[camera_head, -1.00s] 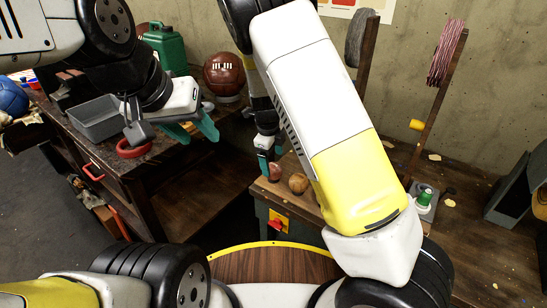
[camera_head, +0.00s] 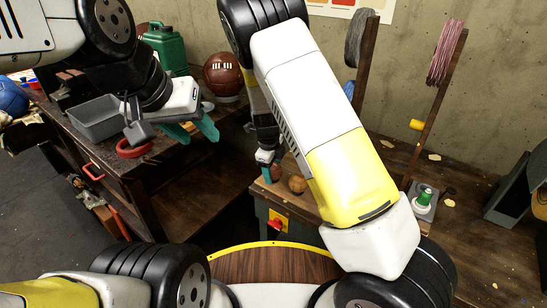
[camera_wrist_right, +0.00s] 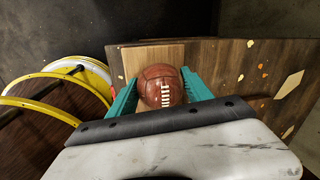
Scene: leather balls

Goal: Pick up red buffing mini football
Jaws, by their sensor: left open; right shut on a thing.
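The red-brown mini football (camera_wrist_right: 161,87) with white laces sits between the teal fingers of my right gripper (camera_wrist_right: 160,90), which is shut on it in the right wrist view. In the head view the ball (camera_head: 276,173) is partly hidden by my right gripper (camera_head: 270,172), at the near left corner of the wooden bench. I cannot tell whether it touches the bench top. My left gripper (camera_head: 194,132) is open and empty over the dark workbench at left.
A tan ball (camera_head: 297,184) lies just right of the held one. A larger brown football (camera_head: 223,74), a green can (camera_head: 167,47), a grey tray (camera_head: 97,118) and a red ring (camera_head: 133,149) are on the left workbench. A green-topped spool (camera_head: 424,196) stands at right.

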